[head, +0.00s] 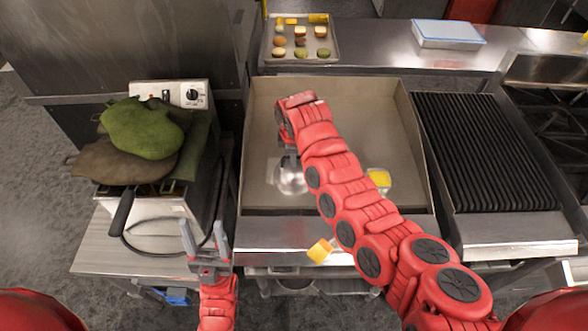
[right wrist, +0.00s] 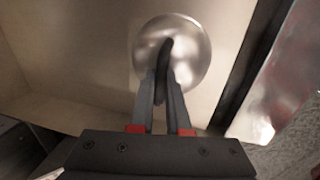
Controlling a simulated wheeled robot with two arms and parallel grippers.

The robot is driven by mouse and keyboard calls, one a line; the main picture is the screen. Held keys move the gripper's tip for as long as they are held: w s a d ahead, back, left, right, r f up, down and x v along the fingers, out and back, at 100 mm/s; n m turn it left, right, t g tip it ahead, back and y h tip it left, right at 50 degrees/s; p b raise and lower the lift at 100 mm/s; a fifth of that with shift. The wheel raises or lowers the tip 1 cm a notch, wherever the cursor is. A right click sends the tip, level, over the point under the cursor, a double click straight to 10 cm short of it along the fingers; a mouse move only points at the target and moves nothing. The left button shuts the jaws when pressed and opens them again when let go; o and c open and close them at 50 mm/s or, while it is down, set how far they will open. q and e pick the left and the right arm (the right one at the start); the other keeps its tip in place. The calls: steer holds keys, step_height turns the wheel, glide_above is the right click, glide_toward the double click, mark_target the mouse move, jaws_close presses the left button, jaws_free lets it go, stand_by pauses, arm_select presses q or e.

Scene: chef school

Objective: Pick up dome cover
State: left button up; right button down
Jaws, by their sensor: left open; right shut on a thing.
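The dome cover (head: 290,180) is a shiny round metal lid on the flat griddle surface, partly hidden by my right arm in the head view. In the right wrist view the dome cover (right wrist: 191,42) shows from above, with a dark handle across its middle. My right gripper (right wrist: 163,85) is shut on that handle, its fingers on either side. I cannot tell whether the dome touches the griddle. My left gripper (head: 205,240) is open and empty, in front of the fryer at the lower left.
The griddle (head: 385,110) has raised walls. A yellow item (head: 379,178) lies on it, and a yellow-orange block (head: 320,251) is at its front edge. A ribbed grill (head: 490,150) stands right, a fryer (head: 150,210) with green and brown cloth-like items left. A tray (head: 330,50) of small food pieces lies behind.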

steer(key=shift+r, duration=0.25)
step_height(320, 180, up, 9)
steer(key=b, duration=0.4)
steer(key=shift+f, duration=0.15)
steer(key=shift+r, duration=0.45)
steer(key=w+d+r+m+h+b, duration=0.15)
steer(key=w+d+m, duration=0.25)
steer(key=d+m, duration=0.55)
steer(key=s+d+m+g, duration=0.2)
steer(key=s+d+m, duration=0.3)
steer(key=d+m, duration=0.2)
steer(key=shift+s+d+f+m+h+b, duration=0.15)
steer(key=shift+d+f+m+h+b, duration=0.15)
steer(key=shift+m, duration=0.45)
